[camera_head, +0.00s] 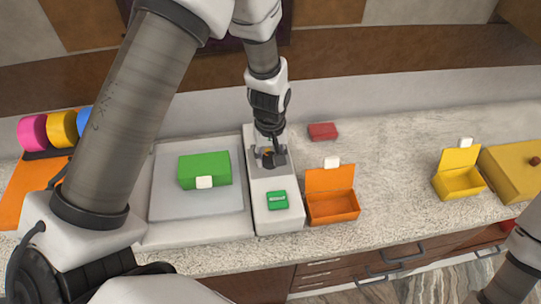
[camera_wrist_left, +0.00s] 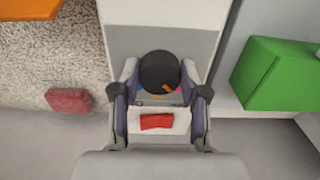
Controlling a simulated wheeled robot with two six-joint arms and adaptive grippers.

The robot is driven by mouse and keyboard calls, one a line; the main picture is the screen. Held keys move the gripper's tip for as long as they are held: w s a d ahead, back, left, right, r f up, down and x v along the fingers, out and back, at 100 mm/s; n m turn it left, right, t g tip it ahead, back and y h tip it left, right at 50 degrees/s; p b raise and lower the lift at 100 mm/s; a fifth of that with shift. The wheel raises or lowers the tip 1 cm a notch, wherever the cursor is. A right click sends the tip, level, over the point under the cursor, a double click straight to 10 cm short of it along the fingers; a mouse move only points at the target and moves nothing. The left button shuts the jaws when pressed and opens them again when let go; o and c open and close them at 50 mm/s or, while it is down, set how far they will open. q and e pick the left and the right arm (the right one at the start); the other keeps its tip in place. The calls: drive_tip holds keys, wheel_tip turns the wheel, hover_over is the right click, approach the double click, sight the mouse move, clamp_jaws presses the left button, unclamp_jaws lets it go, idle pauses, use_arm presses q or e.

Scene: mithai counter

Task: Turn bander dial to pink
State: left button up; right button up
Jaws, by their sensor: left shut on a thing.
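The bander (camera_head: 287,219) is a pale grey block at the middle of the counter. Its dial (camera_wrist_left: 158,68) is a round black knob with an orange pointer mark, which points to the lower right in the left wrist view. The head view hides most of the dial. My right gripper is out of view.
A green box (camera_head: 205,168) stands on the grey plate (camera_head: 195,207) left of the bander. An open orange box (camera_head: 333,207) stands close on its right. A red block (camera_head: 323,131) lies behind. Ribbon rolls (camera_head: 62,128) stand far left, yellow boxes (camera_head: 460,182) right.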

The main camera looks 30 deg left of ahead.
sight(270, 156)
use_arm(q)
drive_tip(key=shift+w, duration=0.1)
drive_tip(key=o, duration=1.1)
drive_tip(key=shift+o, duration=0.3)
drive_tip(key=shift+w+a+f, duration=0.15)
drive_tip(key=shift+a, duration=0.05)
wheel_tip(270, 156, up, 12)
